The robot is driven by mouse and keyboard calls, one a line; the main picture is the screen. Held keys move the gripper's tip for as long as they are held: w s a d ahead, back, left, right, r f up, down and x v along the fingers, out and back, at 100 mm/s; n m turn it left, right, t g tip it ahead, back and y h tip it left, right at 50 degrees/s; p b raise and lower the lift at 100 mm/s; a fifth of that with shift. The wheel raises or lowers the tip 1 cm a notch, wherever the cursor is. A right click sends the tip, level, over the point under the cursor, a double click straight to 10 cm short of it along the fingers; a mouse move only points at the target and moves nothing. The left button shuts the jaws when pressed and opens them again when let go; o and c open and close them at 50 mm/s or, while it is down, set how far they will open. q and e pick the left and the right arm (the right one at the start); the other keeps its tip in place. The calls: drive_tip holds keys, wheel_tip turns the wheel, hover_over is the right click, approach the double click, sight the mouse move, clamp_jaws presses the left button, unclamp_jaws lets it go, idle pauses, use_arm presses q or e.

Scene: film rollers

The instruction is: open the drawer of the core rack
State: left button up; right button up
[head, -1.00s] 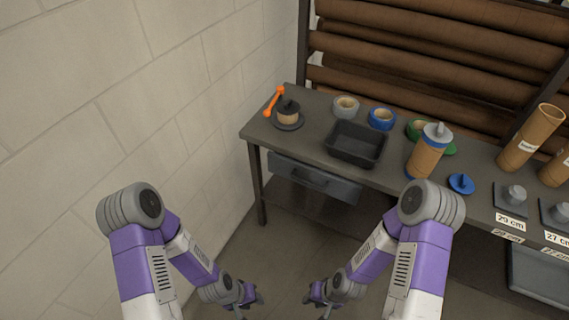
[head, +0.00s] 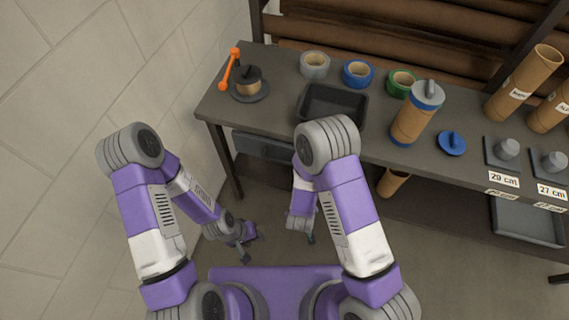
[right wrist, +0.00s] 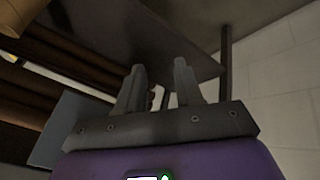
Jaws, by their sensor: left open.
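The drawer (head: 262,147) is a dark blue-grey front under the left part of the grey table. It looks shut, and my right arm covers its right end. My left gripper (head: 244,242) is open and empty, low over the floor in front of the table and below the drawer. My right gripper (head: 306,238) is mostly hidden behind its own arm in the head view. In the right wrist view its two fingers (right wrist: 158,75) stand apart with nothing between them, under the tabletop. A blue-grey panel (right wrist: 68,128) shows there at left; I cannot tell whether it is the drawer.
On the tabletop stand an orange-handled tape holder (head: 249,84), a black tray (head: 316,103), tape rolls (head: 358,73) and a blue-capped tube (head: 415,115). A tube (head: 393,182) shows below the table.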

drive_tip(key=w+a+r+n+t+h+b, duration=0.2)
drive_tip(key=w+a+r+n+t, duration=0.3)
drive_tip(key=n, duration=0.1)
drive_tip(key=n+t+h+b, duration=0.1)
drive_tip(key=n+t+h, duration=0.1)
drive_tip(key=n+t, duration=0.15)
approach(284, 162)
drive_tip(key=w+d+f, duration=0.1)
drive_tip(key=w+f, duration=0.1)
drive_tip(key=w, duration=0.1)
drive_tip(key=shift+m+t, duration=0.35)
drive_tip(key=b+x, duration=0.2)
drive_tip(key=x, duration=0.5)
drive_tip(key=shift+s, duration=0.1)
drive_tip(key=shift+c, duration=0.2)
clamp_jaws()
